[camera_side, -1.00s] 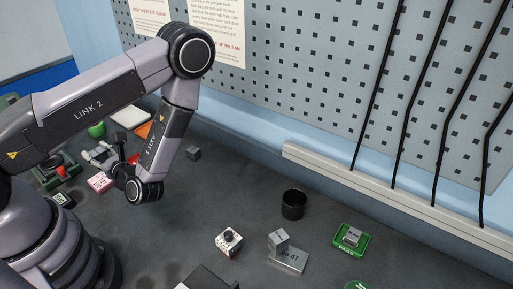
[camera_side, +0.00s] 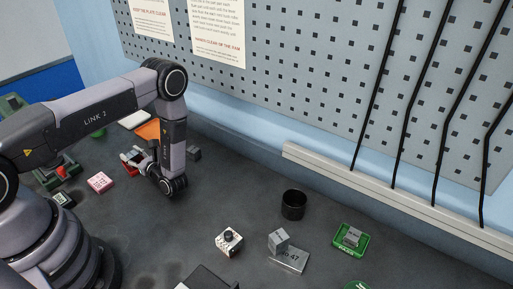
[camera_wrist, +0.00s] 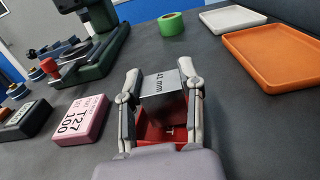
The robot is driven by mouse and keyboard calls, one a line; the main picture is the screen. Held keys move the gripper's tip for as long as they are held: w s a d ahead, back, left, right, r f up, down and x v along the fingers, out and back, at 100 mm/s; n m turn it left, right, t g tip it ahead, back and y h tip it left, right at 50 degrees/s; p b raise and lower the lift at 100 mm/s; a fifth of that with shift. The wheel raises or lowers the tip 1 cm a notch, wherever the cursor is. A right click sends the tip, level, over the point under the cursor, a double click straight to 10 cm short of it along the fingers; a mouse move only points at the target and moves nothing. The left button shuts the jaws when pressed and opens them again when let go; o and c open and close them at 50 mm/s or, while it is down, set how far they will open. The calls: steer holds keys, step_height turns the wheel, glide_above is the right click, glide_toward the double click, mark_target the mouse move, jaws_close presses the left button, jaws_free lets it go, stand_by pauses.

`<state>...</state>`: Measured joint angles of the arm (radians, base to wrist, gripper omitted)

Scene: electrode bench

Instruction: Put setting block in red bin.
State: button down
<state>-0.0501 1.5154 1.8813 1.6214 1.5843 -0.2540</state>
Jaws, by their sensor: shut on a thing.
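My gripper (camera_wrist: 161,88) is shut on a grey metal setting block (camera_wrist: 164,84) marked "41 mm", shown in the wrist view. The block sits between the two fingers, over the red bin (camera_wrist: 150,133). The bin's lower part is hidden by my gripper's body, and I cannot tell whether the block touches it. In the side view my gripper (camera_side: 135,155) is low at the left, just over the red bin (camera_side: 130,170), of which only a small part shows. The held block is not clear there.
An orange tray (camera_wrist: 275,57), a white tray (camera_wrist: 232,18) and a green roll (camera_wrist: 172,25) lie beyond the bin. A pink block (camera_wrist: 79,119) and a black block (camera_wrist: 25,120) stand left. A dark cube (camera_side: 193,153) is right of my gripper.

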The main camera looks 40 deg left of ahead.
steer(key=shift+f, duration=0.2)
steer(key=shift+f, duration=0.15)
steer(key=c, duration=0.7)
jaws_free()
